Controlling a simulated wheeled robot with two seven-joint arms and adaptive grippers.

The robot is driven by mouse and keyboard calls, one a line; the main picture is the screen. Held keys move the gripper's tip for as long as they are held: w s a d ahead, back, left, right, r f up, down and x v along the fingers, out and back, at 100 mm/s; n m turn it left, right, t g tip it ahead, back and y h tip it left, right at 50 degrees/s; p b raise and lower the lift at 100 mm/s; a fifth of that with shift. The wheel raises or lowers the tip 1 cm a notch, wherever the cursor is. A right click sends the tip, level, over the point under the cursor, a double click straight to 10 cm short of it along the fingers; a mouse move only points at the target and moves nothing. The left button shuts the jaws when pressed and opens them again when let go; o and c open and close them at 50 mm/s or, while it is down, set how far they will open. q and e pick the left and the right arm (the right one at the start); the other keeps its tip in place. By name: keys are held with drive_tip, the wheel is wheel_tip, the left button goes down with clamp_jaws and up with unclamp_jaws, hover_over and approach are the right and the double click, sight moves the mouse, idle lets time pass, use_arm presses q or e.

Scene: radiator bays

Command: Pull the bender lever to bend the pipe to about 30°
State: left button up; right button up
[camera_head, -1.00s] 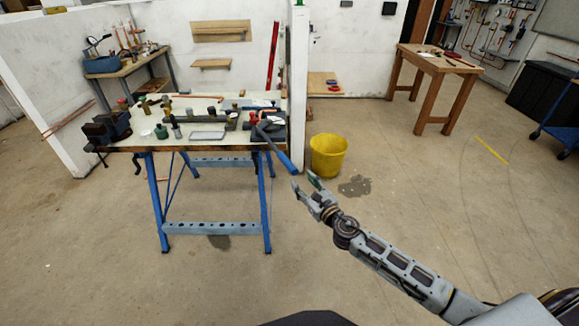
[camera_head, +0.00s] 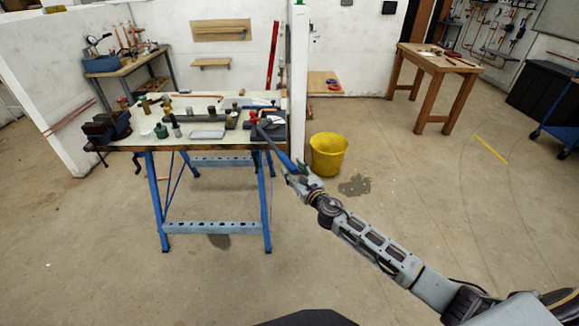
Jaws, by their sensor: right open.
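The bender (camera_head: 258,133) sits at the right end of the workbench. Its lever, a bar with a blue handle (camera_head: 278,152), slopes down and right past the bench's right edge. My right gripper (camera_head: 294,170) is open at the lower end of the blue handle. The handle end appears to lie at or between the fingertips; I cannot tell whether they touch it. The pipe in the bender is too small to make out, so its bend cannot be read. My left gripper is not in view.
The workbench (camera_head: 213,149) on blue trestle legs carries a vise (camera_head: 108,128) and several fittings. A yellow bucket (camera_head: 328,155) stands on the floor just right of the lever. A white partition post (camera_head: 298,80) rises behind. The floor in front is clear.

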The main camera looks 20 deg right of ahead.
sight(289, 165)
drive_tip(key=shift+x, duration=1.05)
drive_tip(key=shift+w+a, duration=0.15)
drive_tip(key=shift+w, duration=0.45)
drive_tip(key=shift+c, duration=0.6)
drive_tip(key=c, duration=0.5)
clamp_jaws()
drive_tip(key=shift+d+b, duration=0.3)
drive_tip(key=shift+b, duration=0.05)
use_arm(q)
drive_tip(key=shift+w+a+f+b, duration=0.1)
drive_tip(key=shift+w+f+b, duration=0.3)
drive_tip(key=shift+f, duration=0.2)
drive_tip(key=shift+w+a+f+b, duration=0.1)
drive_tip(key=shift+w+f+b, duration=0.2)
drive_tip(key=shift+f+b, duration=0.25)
use_arm(e)
drive_tip(key=shift+w+d+n+y, duration=0.1)
drive_tip(key=shift+d+n+y, duration=0.3)
drive_tip(key=shift+d, duration=0.5)
drive_tip(key=shift+w+d+n+y, duration=0.1)
drive_tip(key=shift+d+n+y, duration=0.1)
drive_tip(key=shift+d+y, duration=0.5)
